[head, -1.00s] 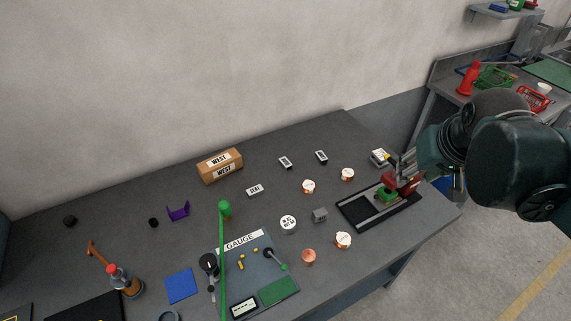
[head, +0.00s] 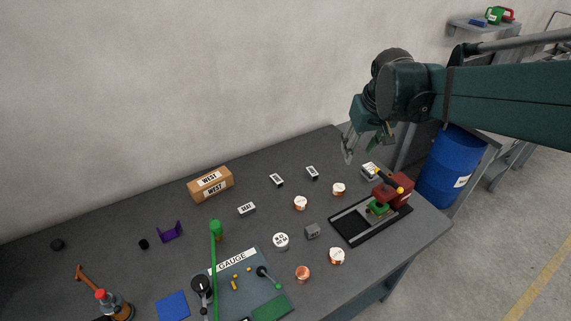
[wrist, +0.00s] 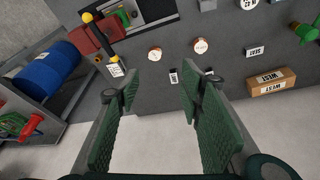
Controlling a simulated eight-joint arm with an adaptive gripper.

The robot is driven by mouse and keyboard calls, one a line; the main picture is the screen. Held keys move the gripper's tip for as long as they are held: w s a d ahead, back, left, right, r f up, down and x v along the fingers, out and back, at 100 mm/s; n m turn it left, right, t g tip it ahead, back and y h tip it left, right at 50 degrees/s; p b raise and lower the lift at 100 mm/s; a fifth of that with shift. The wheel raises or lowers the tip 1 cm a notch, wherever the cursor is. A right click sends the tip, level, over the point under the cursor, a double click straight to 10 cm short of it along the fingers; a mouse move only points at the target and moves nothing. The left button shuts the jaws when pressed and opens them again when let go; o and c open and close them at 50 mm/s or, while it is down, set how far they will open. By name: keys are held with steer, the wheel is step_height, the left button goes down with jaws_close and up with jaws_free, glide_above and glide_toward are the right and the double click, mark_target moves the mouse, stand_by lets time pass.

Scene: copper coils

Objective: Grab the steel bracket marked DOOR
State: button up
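Two small pale brackets with black-and-white labels lie on the table at the back: a left one (head: 277,180) and a right one (head: 312,172). Their wording is too small to read. A similar bracket (head: 247,209) nearer the front reads SEAT; it also shows in the wrist view (wrist: 255,51). I cannot tell which is marked DOOR. My gripper (head: 347,158) is raised above the table's back right edge, to the right of the brackets. In the wrist view my gripper (wrist: 159,88) is open and empty, and one labelled bracket (wrist: 173,76) shows between the fingers.
Copper coils (head: 339,189) stand in front of the brackets. A red and green fixture on a black tray (head: 345,236) and a pale labelled block (head: 369,172) are at the right. A WEST box (head: 211,184) stands back left. A blue barrel (head: 449,170) is beyond the table.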

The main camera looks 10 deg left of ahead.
steer(key=w+a+f+n+g, duration=0.1)
steer(key=w+a+f, duration=0.4)
steer(key=w+a, duration=0.25)
steer(key=n+g+h, duration=0.1)
steer(key=n+g, duration=0.1)
steer(key=n, duration=0.2)
glide_above(277, 179)
step_height(277, 179, down, 20)
steer(key=shift+a+r, duration=0.1)
steer(key=shift+f, duration=1.35)
steer(key=shift+f, duration=0.1)
